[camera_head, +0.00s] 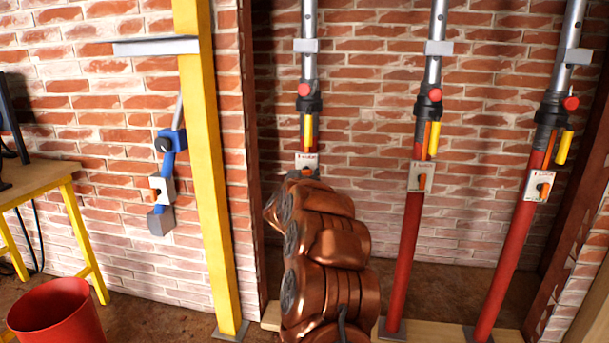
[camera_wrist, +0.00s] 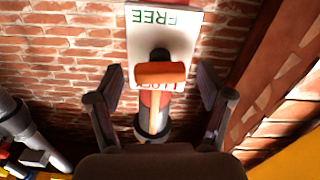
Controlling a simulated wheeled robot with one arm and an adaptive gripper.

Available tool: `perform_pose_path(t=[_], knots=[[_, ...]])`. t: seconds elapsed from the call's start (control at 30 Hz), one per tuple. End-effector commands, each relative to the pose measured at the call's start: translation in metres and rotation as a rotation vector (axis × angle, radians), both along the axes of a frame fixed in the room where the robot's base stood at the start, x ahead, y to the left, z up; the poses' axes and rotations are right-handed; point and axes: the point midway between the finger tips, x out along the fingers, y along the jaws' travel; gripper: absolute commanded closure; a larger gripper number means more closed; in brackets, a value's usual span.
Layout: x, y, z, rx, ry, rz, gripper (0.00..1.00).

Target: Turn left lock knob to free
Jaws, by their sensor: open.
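The left prop (camera_head: 308,60) is a steel tube with a white lock plate (camera_head: 306,160) low on it, mostly above my arm. In the wrist view the plate (camera_wrist: 150,38) appears upside down, with green FREE lettering and red lettering partly covered by the knob. The orange lock knob (camera_wrist: 160,73) lies crosswise over the red lettering end. My gripper (camera_wrist: 158,85) is open, one finger on each side of the knob, with visible gaps and no clear contact. In the head view my copper-coloured arm hides the gripper and the prop's lower part.
A middle prop (camera_head: 405,240) and a right prop (camera_head: 508,245) stand to the right with similar lock plates. A yellow post (camera_head: 208,170) and a blue wall bracket (camera_head: 174,142) are to the left. A red bucket (camera_head: 58,318) and yellow-legged table (camera_head: 85,235) stand at far left.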

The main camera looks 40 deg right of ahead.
Motion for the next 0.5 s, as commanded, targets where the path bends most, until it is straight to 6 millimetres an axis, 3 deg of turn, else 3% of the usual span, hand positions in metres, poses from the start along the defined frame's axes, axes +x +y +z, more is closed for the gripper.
perform_pose_path(t=[0.5], knots=[[0.0082, -0.0118, 0.0014, -0.002, -0.002, 0.0, 0.21]])
